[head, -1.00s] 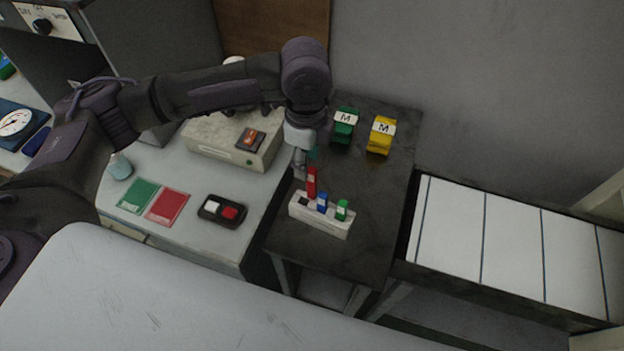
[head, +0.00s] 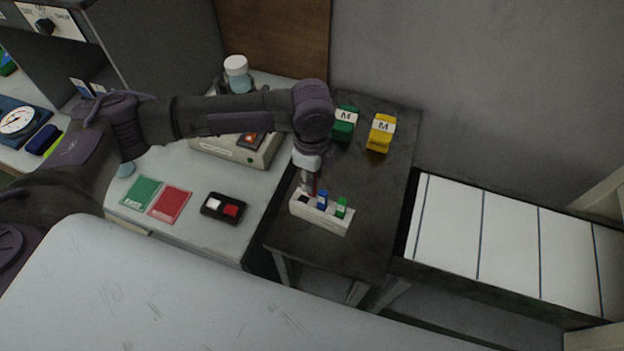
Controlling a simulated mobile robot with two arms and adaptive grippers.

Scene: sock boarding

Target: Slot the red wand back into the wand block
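The white wand block (head: 320,216) stands on the dark table. A blue wand (head: 322,200) and a green wand (head: 341,207) stand upright in it. A dark square opening (head: 304,199) shows near its left end. My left gripper (head: 307,188) points down at the back of the block's left end. A thin strip of the red wand (head: 314,187) shows beside its fingers; the rest is hidden. I cannot tell whether the fingers are closed on it or where its lower end is. My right gripper is not in view.
A green block (head: 345,122) and a yellow block (head: 381,132), both marked M, stand at the back of the dark table (head: 355,185). Its right side is clear. A black tray with white and red pieces (head: 223,207) lies on the left bench.

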